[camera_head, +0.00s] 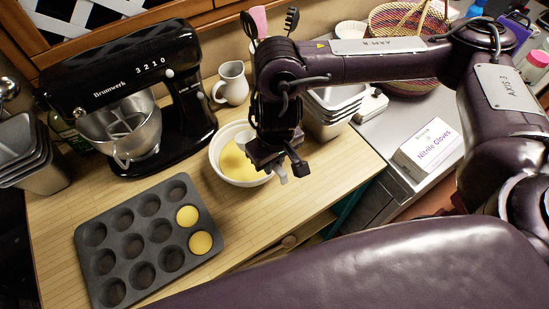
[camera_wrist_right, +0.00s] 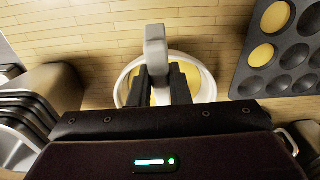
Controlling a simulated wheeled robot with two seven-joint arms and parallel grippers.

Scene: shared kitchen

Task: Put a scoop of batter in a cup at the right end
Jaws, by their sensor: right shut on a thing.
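My right gripper (camera_head: 280,163) is shut on a light grey scoop handle (camera_wrist_right: 155,50) and hangs beside and over the right side of the batter bowl. A pale part of the scoop (camera_head: 245,140) shows at the bowl. Its lower end is hidden by the fingers in the wrist view. The white bowl (camera_head: 215,152) holds yellow batter (camera_head: 236,165). The dark muffin tray (camera_head: 151,252) lies in front of the mixer. Two cups at its right end hold batter, one (camera_head: 187,215) behind the other (camera_head: 200,243). The other cups look empty. My left gripper is not in view.
A black stand mixer (camera_head: 180,95) with a steel bowl stands behind the tray. A white jug (camera_head: 232,83) is behind the batter bowl. Metal tins (camera_head: 325,127) stand right of the gripper. A glove box (camera_head: 430,145) is farther right. Wooden counter is bare between bowl and tray.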

